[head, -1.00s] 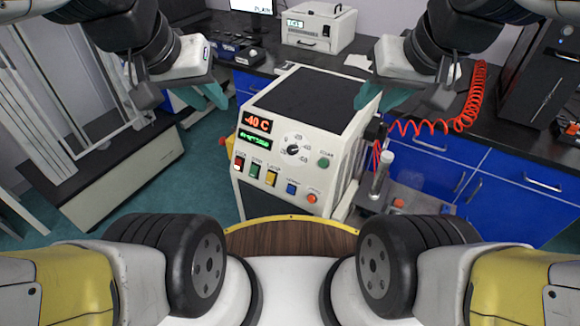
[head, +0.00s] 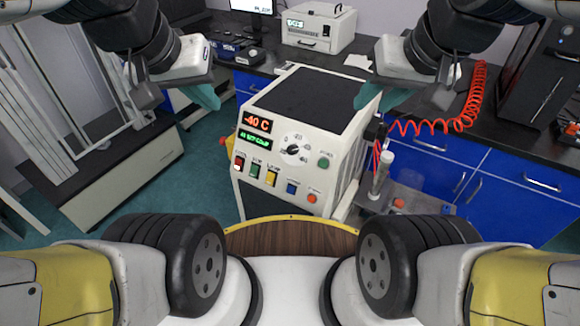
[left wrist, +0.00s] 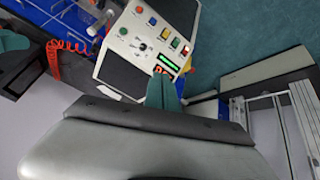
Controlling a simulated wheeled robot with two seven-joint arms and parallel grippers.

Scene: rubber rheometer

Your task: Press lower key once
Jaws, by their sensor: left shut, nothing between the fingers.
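The rheometer console (head: 316,103) stands in the middle of the head view with its sloped white key panel facing me. Its keys run in a row: red-and-white (head: 239,163), green (head: 255,169), yellow (head: 272,177), blue (head: 291,188) and a round orange-red one (head: 312,198). The key labels are too small to read surely. My left gripper (head: 207,96) is shut and empty, left of the console and apart from it. Its teal fingers (left wrist: 160,92) show in front of the panel in the left wrist view. My right gripper (head: 390,98) hangs at the console's right; its finger gap is unclear.
A dial (head: 293,149), a round green button (head: 323,162) and a red -40 C display (head: 257,123) share the panel. A coiled red hose (head: 470,95) and blue cabinets (head: 430,160) lie to the right. A white frame stands at left. The space before the panel is clear.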

